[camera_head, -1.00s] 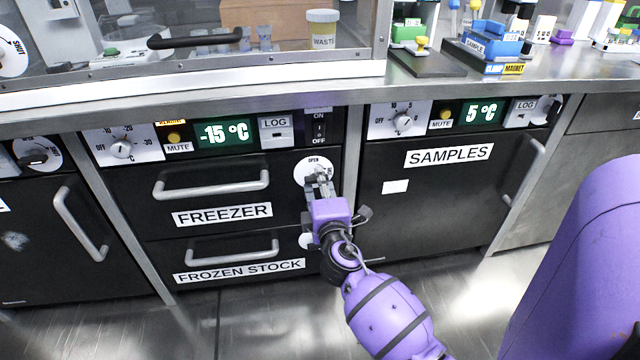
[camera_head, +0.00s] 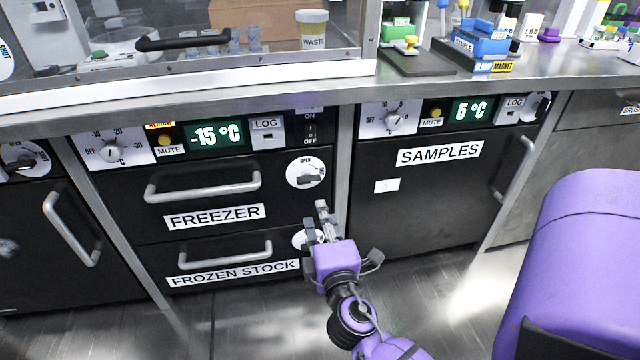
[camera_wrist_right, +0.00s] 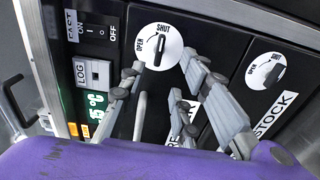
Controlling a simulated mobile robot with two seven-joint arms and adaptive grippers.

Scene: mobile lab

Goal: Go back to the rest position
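My right gripper (camera_head: 323,214) is in front of the freezer's right edge, below and clear of the upper freezer's round dial (camera_head: 305,172). Its fingers are spread apart with nothing between them, as the right wrist view (camera_wrist_right: 162,82) also shows. In that view the dial (camera_wrist_right: 142,45) has its dark handle pointing towards SHUT. The freezer drawer (camera_head: 225,160) looks closed. My left gripper is in neither view.
The frozen stock drawer (camera_head: 185,253) and the samples fridge door (camera_head: 430,200) look closed; their handles stick out. A steel bench (camera_head: 370,92) with a tray and lab items runs above. Open floor (camera_head: 250,325) lies in front.

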